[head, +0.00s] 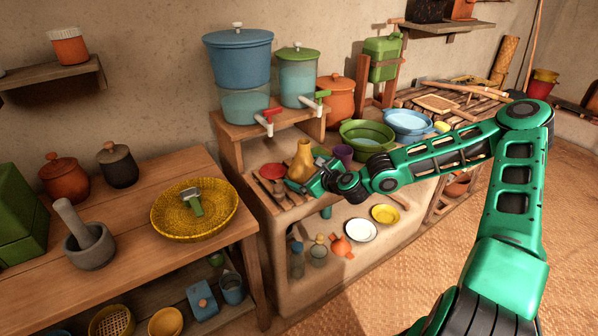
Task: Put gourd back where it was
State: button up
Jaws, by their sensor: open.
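The gourd (301,160), a tan-yellow bottle shape with a narrow neck, stands upright on the clay counter below the water dispensers. My gripper (299,187) is open and sits low at the near side of the gourd, in front of its base. From this view I cannot tell whether the fingers touch the gourd or are around it. The gripper and wrist hide part of the counter there.
A red dish (272,171) lies left of the gourd and a purple cup (343,154) right of it. Green basins (367,136) stand farther right. The wooden dispenser stand (231,150) rises behind. A wooden table (128,222) with a yellow basket (163,222) is at left.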

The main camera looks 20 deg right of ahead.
jog(key=v, duration=0.8)
jog(key=shift+s+d+r, duration=0.1)
jog(key=shift+s, duration=0.2)
jog(key=s+f+n+g, duration=0.5)
jog(key=s+f+n, duration=0.2)
jog(key=f+n, duration=0.15)
jog(key=s+d+r+n+g+h, duration=0.1)
jog(key=s+d+n+g+h, duration=0.25)
jog(key=s+d+n, duration=0.4)
jog(key=s+d+r+n+g+h, duration=0.2)
jog(key=s+d+r+g, duration=0.1)
jog(key=s+d+r, duration=0.65)
jog(key=s+a+r+n, duration=0.1)
jog(key=s+r+n, duration=0.1)
jog(key=s+r, duration=0.4)
jog(key=s+a+r+n+g+y, duration=0.1)
jog(key=s+r, duration=0.4)
jog(key=s, duration=0.5)
jog(key=shift+s+a+r+n, duration=0.2)
jog(key=shift+a+r+n, duration=0.05)
jog(key=shift+r+n, duration=0.15)
jog(key=shift+g+y, duration=0.25)
